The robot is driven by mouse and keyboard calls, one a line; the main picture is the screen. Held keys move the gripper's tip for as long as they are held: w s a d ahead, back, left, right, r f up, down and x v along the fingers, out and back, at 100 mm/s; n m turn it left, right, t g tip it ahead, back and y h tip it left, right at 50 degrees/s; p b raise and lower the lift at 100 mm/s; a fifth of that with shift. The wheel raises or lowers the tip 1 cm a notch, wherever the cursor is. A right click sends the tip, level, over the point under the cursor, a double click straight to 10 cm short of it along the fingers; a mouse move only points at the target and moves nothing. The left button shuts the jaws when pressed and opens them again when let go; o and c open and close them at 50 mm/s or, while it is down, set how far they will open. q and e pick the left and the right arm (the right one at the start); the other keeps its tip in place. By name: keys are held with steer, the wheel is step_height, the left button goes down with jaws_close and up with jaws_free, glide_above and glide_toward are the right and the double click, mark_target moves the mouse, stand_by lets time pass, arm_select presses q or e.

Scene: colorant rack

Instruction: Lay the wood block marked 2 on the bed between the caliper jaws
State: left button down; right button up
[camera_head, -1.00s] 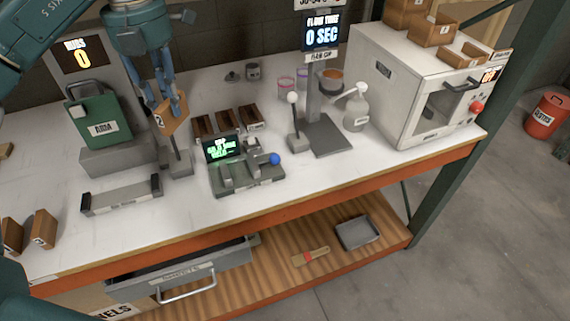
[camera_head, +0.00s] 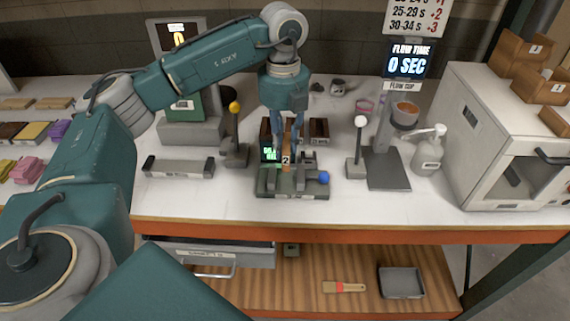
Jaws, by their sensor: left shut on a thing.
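My left gripper (camera_head: 287,138) points down over the caliper and is shut on the wood block marked 2 (camera_head: 286,160). The block is small, orange-brown and held upright, its numbered face toward me. The caliper (camera_head: 290,187) is a dark grey-green device with a lit green display, grey jaws and a blue knob (camera_head: 323,178). The block shows at the middle of the caliper, just right of the display. I cannot tell whether it touches the bed, which the block and jaws partly hide. My right gripper is not in view.
A yellow-knobbed lever (camera_head: 235,140) stands left of the caliper, and a white-knobbed lever (camera_head: 358,145) stands right of it. Dark wooden trays (camera_head: 319,131) sit behind. The flow cup stand (camera_head: 385,165) is further right. The table front near the caliper is clear.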

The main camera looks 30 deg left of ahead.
mark_target(284, 164)
arm_select(q)
step_height(284, 164, down, 3)
steer(key=shift+f, duration=0.1)
step_height(284, 164, down, 3)
steer(key=shift+f+p, duration=0.2)
steer(key=shift+p, duration=0.4)
steer(key=shift+f, duration=0.35)
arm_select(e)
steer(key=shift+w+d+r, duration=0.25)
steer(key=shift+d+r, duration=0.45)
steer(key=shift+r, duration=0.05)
arm_select(q)
steer(key=shift+f, duration=0.1)
steer(key=c, duration=1.5)
jaws_free()
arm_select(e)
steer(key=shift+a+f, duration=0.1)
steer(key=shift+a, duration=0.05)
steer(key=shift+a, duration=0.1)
